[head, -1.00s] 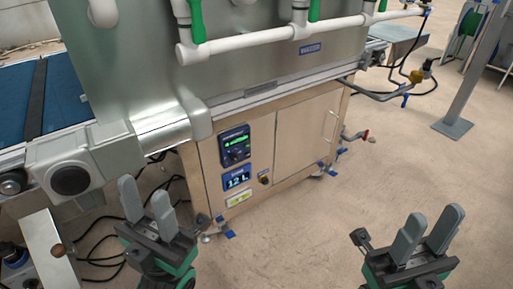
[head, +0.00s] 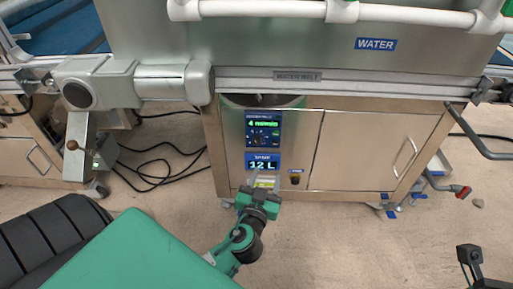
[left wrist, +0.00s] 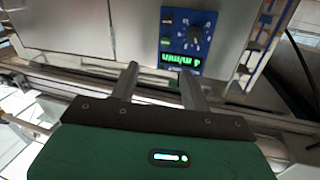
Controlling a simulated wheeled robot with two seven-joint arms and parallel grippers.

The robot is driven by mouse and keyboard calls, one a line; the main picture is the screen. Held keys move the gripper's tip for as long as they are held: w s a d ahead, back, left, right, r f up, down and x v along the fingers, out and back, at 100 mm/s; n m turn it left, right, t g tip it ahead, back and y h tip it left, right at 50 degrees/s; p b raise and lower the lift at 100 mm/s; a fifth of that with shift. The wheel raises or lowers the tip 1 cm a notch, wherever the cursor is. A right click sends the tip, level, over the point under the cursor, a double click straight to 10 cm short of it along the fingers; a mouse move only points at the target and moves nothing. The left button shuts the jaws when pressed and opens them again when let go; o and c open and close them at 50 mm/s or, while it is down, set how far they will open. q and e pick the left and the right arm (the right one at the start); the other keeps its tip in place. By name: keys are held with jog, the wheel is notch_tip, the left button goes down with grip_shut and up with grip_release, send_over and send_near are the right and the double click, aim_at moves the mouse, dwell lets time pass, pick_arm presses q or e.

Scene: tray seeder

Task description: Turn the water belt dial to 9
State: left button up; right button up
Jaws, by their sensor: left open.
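The water belt panel (head: 263,122) is a blue plate on the steel cabinet, with a green display reading 4 m/min. Its dark dial (head: 259,138) sits below the display, ringed by marks. In the left wrist view the panel (left wrist: 172,48) appears upside down, and the dial (left wrist: 194,35) lies beyond the fingertips, towards the right. My left gripper (head: 262,183) is open and empty, in front of the cabinet below the panel; its two fingers (left wrist: 158,74) are apart and not touching the dial. Only a dark part of my right gripper (head: 470,255) shows at the lower right; its fingers are hidden.
A second blue display (head: 263,164) reading 12 L sits below the panel. A small knob (head: 295,179) is to its right. A cabinet door with a handle (head: 405,158) and white pipes (head: 270,9) are nearby. Black cables (head: 160,160) lie on the floor at left.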

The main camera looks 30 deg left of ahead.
aim_at(257, 142)
pick_arm(q)
jog(key=w+a+y, duration=0.1)
jog(key=w+a, duration=0.2)
jog(key=w+a+f+n+y+b, duration=0.1)
jog(key=w+a, duration=0.3)
jog(key=w+a+n+g+y, duration=0.1)
jog(key=w+a, duration=0.2)
jog(key=shift+w+a+f+b, duration=0.15)
jog(key=shift+w+f+b, duration=0.05)
jog(key=shift+w+b, duration=0.15)
jog(key=c, duration=1)
